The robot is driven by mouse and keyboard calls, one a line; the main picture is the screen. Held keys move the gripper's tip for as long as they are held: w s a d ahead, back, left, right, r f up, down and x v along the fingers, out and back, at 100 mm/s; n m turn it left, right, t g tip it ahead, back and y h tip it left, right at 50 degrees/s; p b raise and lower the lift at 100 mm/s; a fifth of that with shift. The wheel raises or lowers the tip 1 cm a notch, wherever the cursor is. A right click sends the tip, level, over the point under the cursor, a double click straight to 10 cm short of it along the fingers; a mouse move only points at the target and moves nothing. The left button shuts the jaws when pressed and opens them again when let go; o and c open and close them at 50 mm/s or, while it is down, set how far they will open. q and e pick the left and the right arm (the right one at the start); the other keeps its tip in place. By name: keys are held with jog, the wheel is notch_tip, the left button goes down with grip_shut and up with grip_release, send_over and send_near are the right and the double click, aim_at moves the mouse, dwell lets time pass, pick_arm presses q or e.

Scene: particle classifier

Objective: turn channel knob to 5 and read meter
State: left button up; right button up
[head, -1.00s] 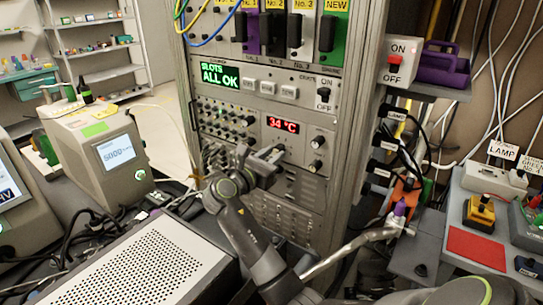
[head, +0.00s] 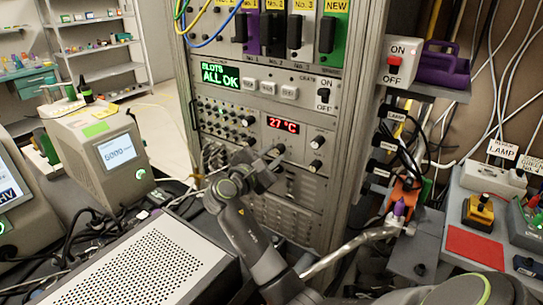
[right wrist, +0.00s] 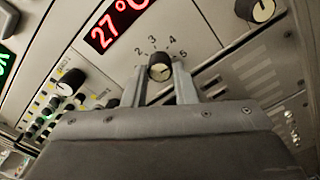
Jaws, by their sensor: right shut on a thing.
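The channel knob (right wrist: 160,67) is a small black knob with a pale face in the right wrist view. The printed numbers 2, 3, 4 and 5 arc around its upper and right side. I cannot tell surely which number its mark faces. My right gripper (right wrist: 161,88) is shut on the knob, one finger at each side. In the head view my right gripper (head: 270,165) is at the rack panel and largely hides the knob. The red meter display (head: 283,125) above it reads 27 °C; it also shows in the right wrist view (right wrist: 115,22). My left gripper is not in view.
Another knob (right wrist: 262,10) sits to the upper right on the panel. A green "ALL OK" screen (head: 220,76) and a small ON/OFF switch (head: 323,97) are above. A perforated metal box (head: 160,262) stands in front of the rack, left of my arm.

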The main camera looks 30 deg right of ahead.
jog(key=shift+m, duration=1.3)
jog(key=o, duration=1)
